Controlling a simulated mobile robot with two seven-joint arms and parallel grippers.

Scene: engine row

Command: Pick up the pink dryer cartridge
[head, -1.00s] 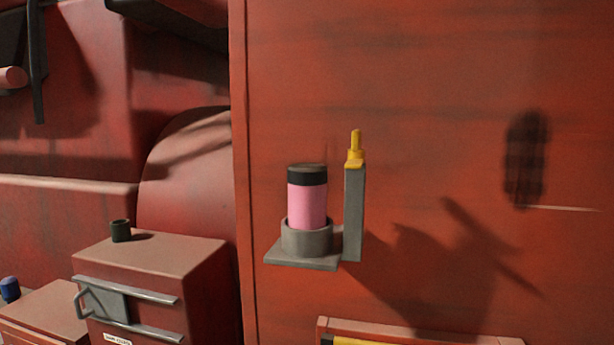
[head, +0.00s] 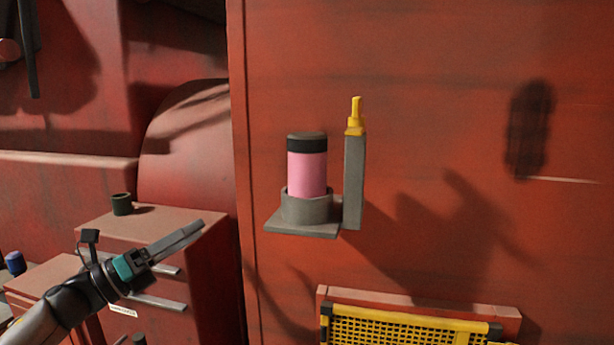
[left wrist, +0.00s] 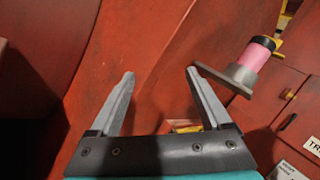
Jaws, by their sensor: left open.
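The pink dryer cartridge (head: 306,172) has a black cap. It stands upright in a grey cup holder (head: 307,210) on a bracket fixed to the red wall. A yellow peg (head: 355,118) tops the grey upright beside it. My left gripper (head: 196,228) is left of and a little lower than the holder, apart from it and empty. In the left wrist view the open fingers (left wrist: 160,75) point at the red wall, and the cartridge (left wrist: 251,56) is to their upper right, tilted in the picture. My right gripper is not in view.
A red cabinet (head: 205,245) with a small dark cup (head: 121,204) on top stands behind my left arm. A yellow mesh panel (head: 400,326) in a red frame is below the holder. The wall right of the bracket is bare.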

